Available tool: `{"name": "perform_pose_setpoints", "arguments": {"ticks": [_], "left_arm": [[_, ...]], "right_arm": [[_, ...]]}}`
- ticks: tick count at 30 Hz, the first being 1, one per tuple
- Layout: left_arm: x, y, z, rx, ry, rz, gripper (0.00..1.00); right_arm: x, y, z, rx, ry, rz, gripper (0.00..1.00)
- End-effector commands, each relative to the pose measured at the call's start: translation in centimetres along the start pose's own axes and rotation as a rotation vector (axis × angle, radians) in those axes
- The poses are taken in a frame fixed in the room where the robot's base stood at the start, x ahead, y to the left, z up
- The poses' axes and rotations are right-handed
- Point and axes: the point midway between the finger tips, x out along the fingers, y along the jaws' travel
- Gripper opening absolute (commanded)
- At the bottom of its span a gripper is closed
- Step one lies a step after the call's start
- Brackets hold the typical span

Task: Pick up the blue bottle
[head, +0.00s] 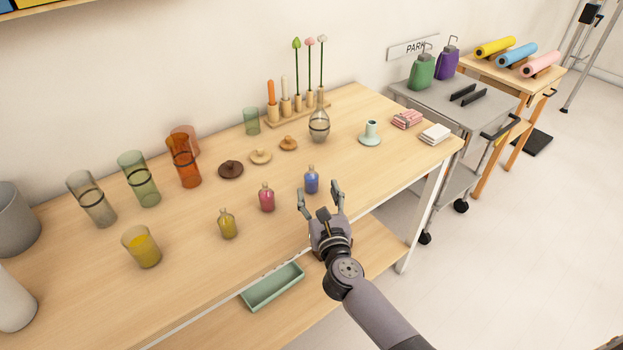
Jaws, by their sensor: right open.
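The blue bottle (312,182) is small and stands upright on the wooden table, near its front edge. My right gripper (320,196) is open, with its fingers spread and pointing toward the back of the table. It is just in front of the blue bottle, which shows beyond and between the fingertips. Whether a finger touches the bottle I cannot tell; nothing appears held. My left gripper is not in view.
A pink bottle (266,199) and a yellow bottle (228,225) stand to the left. A glass flask (319,125) and wooden lids (261,157) are behind. A green tray (272,288) lies on the lower shelf. The tabletop right of the blue bottle is mostly clear.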

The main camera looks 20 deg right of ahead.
Motion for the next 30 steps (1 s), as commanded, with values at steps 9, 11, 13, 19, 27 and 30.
{"name": "perform_pose_setpoints", "arguments": {"ticks": [9, 11, 13, 19, 27, 30], "left_arm": [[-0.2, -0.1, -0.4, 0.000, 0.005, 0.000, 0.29], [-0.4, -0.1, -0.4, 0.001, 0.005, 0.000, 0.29], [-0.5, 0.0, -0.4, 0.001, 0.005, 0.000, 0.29], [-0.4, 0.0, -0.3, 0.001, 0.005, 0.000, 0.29], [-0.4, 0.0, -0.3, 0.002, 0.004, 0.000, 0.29], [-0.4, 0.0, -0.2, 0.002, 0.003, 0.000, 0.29]], "right_arm": [[2.9, 0.0, 0.1, -0.002, -0.001, 0.000, 0.58], [3.7, 0.0, 0.3, -0.002, -0.002, 0.000, 0.58], [4.9, 0.0, 0.4, -0.004, -0.002, 0.000, 0.58], [7.1, 0.0, 0.1, -0.002, 0.000, 0.000, 0.58], [7.3, 0.1, 0.1, -0.001, 0.000, 0.000, 0.57], [7.3, 0.1, 0.1, -0.001, 0.000, 0.000, 0.51]]}}
